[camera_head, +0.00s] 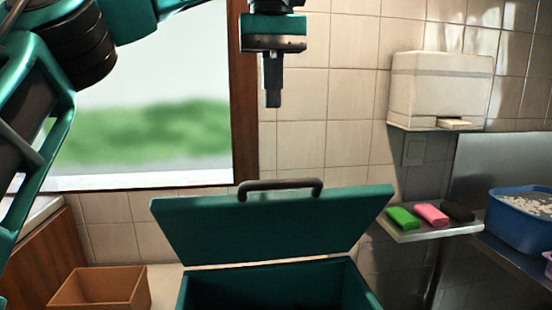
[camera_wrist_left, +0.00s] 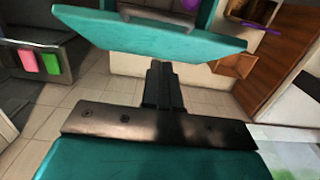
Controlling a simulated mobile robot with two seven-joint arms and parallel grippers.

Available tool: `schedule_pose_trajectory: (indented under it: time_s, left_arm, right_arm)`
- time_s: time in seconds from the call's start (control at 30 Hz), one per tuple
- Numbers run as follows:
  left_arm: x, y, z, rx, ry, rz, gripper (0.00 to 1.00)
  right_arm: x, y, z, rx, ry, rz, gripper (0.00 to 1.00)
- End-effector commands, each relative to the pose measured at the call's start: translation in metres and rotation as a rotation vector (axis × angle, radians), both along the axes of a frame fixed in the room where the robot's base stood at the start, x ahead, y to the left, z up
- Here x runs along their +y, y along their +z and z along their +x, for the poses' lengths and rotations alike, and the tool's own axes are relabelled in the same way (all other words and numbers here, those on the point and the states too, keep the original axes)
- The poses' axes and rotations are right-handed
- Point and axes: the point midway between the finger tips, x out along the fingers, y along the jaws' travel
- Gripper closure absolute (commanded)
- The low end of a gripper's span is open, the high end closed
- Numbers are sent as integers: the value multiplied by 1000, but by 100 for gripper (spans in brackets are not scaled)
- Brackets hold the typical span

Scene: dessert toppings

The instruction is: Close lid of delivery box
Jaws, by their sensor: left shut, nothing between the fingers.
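The teal delivery box (camera_head: 270,288) stands at the bottom middle of the head view, with its dark inside showing. Its teal lid (camera_head: 275,228) is raised and tilted back, with a dark handle (camera_head: 280,186) on its top edge. My left gripper (camera_head: 273,100) hangs above the lid and handle, apart from them. It points down, with its fingers shut and empty. In the left wrist view the shut fingers (camera_wrist_left: 161,75) point toward the lid (camera_wrist_left: 150,36), with its handle (camera_wrist_left: 155,15) behind. My right gripper is not in view.
A brown open box (camera_head: 100,288) sits at the lower left. A shelf (camera_head: 440,231) at the right holds green, pink and dark blocks. A blue tub (camera_head: 520,220) of pale pieces stands beyond it. A white dispenser (camera_head: 440,85) hangs on the tiled wall. The air around my gripper is clear.

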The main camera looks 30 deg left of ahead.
Motion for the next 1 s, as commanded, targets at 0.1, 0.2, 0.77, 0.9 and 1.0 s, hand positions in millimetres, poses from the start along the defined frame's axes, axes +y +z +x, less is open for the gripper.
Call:
schedule_pose_trajectory:
  time_s: [0.1, 0.2, 0.77, 0.9, 1.0]
  left_arm:
    - [0, -15, 0, 6, -4, -2, 100]
    - [0, -25, -1, 3, -3, -3, 100]
    - [-15, -98, -21, -5, 2, 0, 100]
    - [-18, -102, -25, -5, 3, 0, 100]
    - [-19, -103, -26, -4, 3, 0, 100]
  right_arm:
    - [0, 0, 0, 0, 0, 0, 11]
    - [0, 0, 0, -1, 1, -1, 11]
    - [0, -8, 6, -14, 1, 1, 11]
    - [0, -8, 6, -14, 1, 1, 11]
    - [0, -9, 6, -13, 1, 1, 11]
